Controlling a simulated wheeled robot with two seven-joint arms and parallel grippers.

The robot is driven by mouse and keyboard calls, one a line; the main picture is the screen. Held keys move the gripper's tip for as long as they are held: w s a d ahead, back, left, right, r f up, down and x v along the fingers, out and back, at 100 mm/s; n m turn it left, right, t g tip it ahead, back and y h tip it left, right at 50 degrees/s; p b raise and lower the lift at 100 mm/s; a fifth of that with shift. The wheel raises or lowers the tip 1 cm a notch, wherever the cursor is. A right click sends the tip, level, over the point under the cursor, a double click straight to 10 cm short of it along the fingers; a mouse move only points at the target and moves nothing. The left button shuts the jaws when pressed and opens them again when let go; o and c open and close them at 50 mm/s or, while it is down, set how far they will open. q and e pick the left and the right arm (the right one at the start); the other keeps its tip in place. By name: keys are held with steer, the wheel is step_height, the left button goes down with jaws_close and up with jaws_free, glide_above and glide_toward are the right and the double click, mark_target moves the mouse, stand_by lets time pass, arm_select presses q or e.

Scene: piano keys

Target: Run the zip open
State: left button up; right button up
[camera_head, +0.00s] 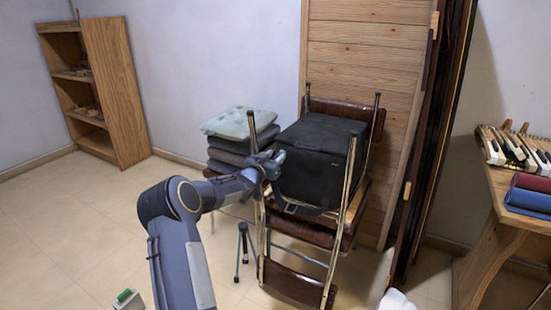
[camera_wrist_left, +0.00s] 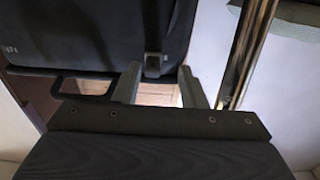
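A black soft case (camera_head: 318,150) sits on the stacked chairs in the head view. It fills the upper left of the left wrist view (camera_wrist_left: 85,35). A small grey tab, which looks like the zip pull (camera_wrist_left: 153,65), hangs at the case's edge. My left gripper (camera_head: 272,163) is at the left side of the case. In the left wrist view its two fingers (camera_wrist_left: 160,78) are apart, with the tab showing between their tips. I cannot tell whether either finger touches it. The zip's line is too dark to make out. My right gripper is not in view.
Stacked metal-framed chairs (camera_head: 290,283) stand under the case, one bar close to my left gripper. Folded cushions (camera_head: 240,124) are piled to the left. A wooden shelf (camera_head: 118,90) stands far left. A wooden table (camera_head: 500,200) with piano keys (camera_head: 515,148) is at right.

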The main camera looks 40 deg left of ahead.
arm_select(q)
steer(key=shift+d, duration=0.1)
steer(key=v, duration=0.7)
steer(key=shift+s+p, duration=0.35)
steer(key=s+d+r+g+h, duration=0.1)
steer(key=s+d+r+g, duration=0.15)
steer(key=d, duration=0.55)
steer(key=s+d+r+g, duration=0.2)
steer(key=s+d+r, duration=0.1)
steer(key=d, duration=0.5)
steer(key=s+d+f+m+g+h, duration=0.1)
steer(key=s+d+f+g+h, duration=0.25)
steer(key=s+d, duration=0.9)
steer(key=s+d+f+g+h, duration=0.35)
steer(key=s+d, duration=0.65)
steer(key=s, duration=0.5)
step_height(320, 180, up, 23)
steer(key=p, duration=2.4)
steer(key=shift+s+d+r, duration=0.15)
steer(key=shift+d+r, duration=0.1)
steer(key=shift+d, duration=0.2)
